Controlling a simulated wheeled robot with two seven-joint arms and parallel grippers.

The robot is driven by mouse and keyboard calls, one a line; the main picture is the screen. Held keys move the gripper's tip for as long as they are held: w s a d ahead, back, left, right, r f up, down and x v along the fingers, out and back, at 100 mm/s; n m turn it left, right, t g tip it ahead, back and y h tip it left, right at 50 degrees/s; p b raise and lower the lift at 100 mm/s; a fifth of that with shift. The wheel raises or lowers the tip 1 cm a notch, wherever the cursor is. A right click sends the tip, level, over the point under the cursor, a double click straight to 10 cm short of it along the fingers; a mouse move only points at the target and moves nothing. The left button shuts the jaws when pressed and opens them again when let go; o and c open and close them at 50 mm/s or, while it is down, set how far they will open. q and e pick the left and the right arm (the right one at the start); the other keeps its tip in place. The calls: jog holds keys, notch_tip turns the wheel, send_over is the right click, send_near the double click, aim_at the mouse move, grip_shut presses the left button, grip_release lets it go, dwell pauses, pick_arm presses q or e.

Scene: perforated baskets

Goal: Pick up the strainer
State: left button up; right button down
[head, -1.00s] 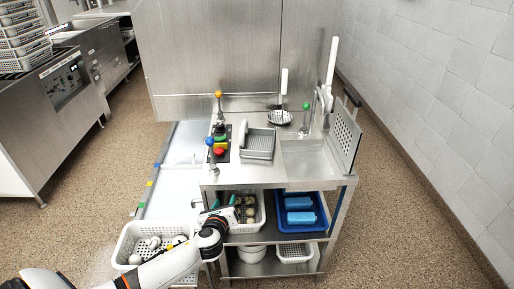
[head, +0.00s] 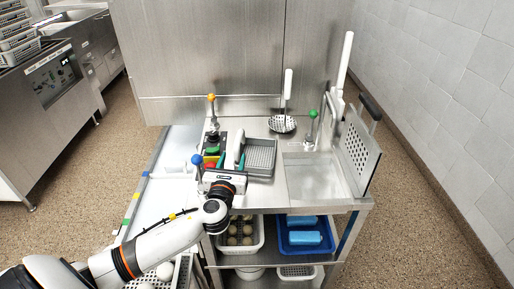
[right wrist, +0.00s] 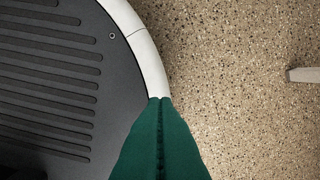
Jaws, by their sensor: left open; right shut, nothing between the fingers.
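The strainer (head: 283,124) is a round perforated metal bowl with an upright white handle. It is at the back of the steel counter, against the metal back panel, in the head view. My left gripper (head: 231,161) is open over the counter's front left part, in front of and left of the strainer and well apart from it. Its teal fingers point away from me, beside a grey rack. My right gripper (right wrist: 160,105) shows only in the right wrist view, with its green fingers shut and empty above the floor.
A grey ribbed rack (head: 261,158) and a control box with coloured buttons (head: 212,150) are near my left gripper. A green-topped tap (head: 312,125) and a sink (head: 315,174) are right of the strainer. A perforated panel (head: 357,150) stands at the right edge.

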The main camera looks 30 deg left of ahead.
aim_at(237, 144)
pick_arm(q)
jog(key=x, duration=0.5)
jog(key=shift+w+r, duration=0.15)
jog(key=shift+w, duration=0.2)
jog(key=shift+w+a, duration=0.4)
jog(key=shift+w, duration=0.2)
jog(key=x, duration=0.4)
jog(key=shift+w+a, duration=0.1)
jog(key=shift+w, duration=0.05)
pick_arm(e)
jog(key=shift+s+d, duration=0.4)
jog(key=shift+s, duration=0.2)
jog(key=shift+a, duration=0.1)
pick_arm(q)
grip_shut()
